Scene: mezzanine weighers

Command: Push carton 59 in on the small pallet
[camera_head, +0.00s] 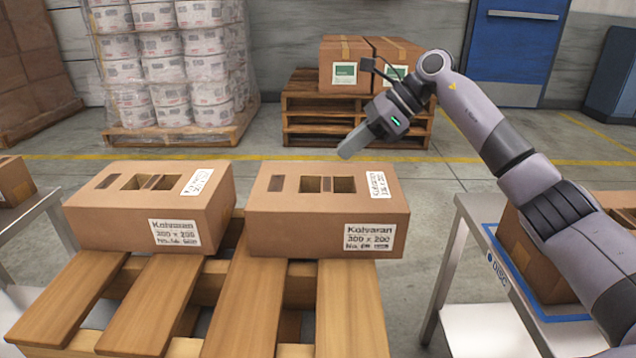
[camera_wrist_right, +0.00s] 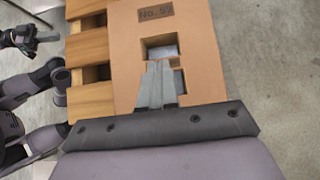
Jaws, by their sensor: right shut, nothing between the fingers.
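Two brown cartons stand side by side on the small wooden pallet (camera_head: 345,310). The right carton (camera_head: 290,215) has openings in its top, and its right end reaches slightly past the slats. In the right wrist view the carton under my fingers carries the mark "No. 59" (camera_wrist_right: 157,15); I take it as carton 59. My right gripper (camera_head: 350,150) is shut and empty, above and behind the right carton in the head view. Its fingertips (camera_wrist_right: 157,66) appear over an opening; contact cannot be told. My left gripper (camera_wrist_right: 25,38) seems to show small and dark in the wrist view.
The left carton (camera_head: 135,225) stands apart from the right one by a narrow gap. A metal table (camera_head: 465,215) with a blue-edged tray (camera_head: 560,318) and a carton is at right. Behind are a stacked pallet (camera_head: 300,115) with cartons and a wrapped load (camera_head: 165,70).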

